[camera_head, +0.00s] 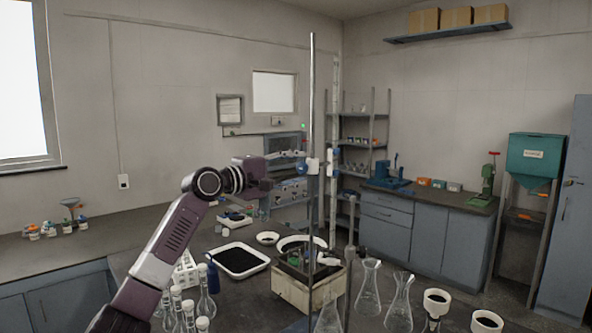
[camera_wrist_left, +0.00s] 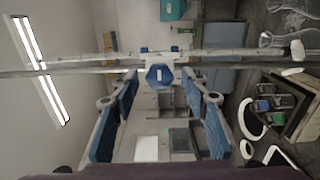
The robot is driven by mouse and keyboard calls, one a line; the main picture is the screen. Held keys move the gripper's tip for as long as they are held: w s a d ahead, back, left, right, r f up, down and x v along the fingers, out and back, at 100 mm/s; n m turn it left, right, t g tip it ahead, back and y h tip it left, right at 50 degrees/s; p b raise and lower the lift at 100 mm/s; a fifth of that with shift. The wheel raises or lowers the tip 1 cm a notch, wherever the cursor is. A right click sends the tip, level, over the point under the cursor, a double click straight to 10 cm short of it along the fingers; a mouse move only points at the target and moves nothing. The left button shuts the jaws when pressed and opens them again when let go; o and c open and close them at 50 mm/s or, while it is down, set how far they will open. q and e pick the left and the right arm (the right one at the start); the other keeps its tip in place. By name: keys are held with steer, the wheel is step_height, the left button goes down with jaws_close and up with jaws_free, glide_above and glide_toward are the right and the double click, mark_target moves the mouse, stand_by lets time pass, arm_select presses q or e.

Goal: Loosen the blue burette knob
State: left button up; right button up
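The blue burette knob (camera_wrist_left: 160,76) shows its six-sided face in the left wrist view, on a white clamp body at the metal stand rod (camera_wrist_left: 60,72). In the head view the knob (camera_head: 302,169) sits beside the upright rod (camera_head: 312,90). My left gripper (camera_head: 291,167) reaches in from the left at knob height. Its two blue-padded fingers are spread, one on each side of the knob in the wrist view, with visible gaps. I cannot tell how far the fingertips are from the knob in depth. My right gripper is not in view.
A clear burette tube (camera_head: 334,110) stands just right of the rod. Air left of the rod is mostly clear.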

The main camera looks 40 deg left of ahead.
arm_select(q)
steer(key=shift+s, duration=0.1)
steer(key=shift+s+a+f, duration=0.1)
steer(key=shift+s, duration=0.4)
steer(key=s, duration=1)
steer(key=shift+s+a, duration=0.4)
steer(key=shift+a, duration=0.05)
